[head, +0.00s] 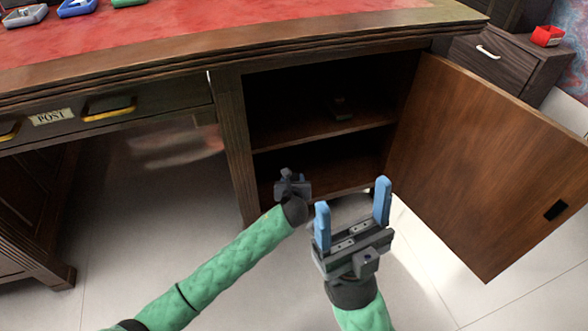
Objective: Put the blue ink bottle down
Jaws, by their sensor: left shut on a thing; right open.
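My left gripper (290,178) reaches into the open cabinet, in front of the lower compartment below the middle shelf. Its fingers point away from me and are mostly hidden behind its own body. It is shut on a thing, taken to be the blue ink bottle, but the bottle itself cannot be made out. Whether anything touches the cabinet floor cannot be told. My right gripper (352,196) is open and empty, its blue fingers wide apart, in front of the cabinet's lower right part.
The cabinet shelf (300,132) carries a small dark object (342,107). The wooden door (490,165) stands open at the right. A drawer labelled POST (50,117) is at the left. Small grey, blue and green items lie on the red desktop (200,25). A red item (547,36) sits on a dark side cabinet (505,65).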

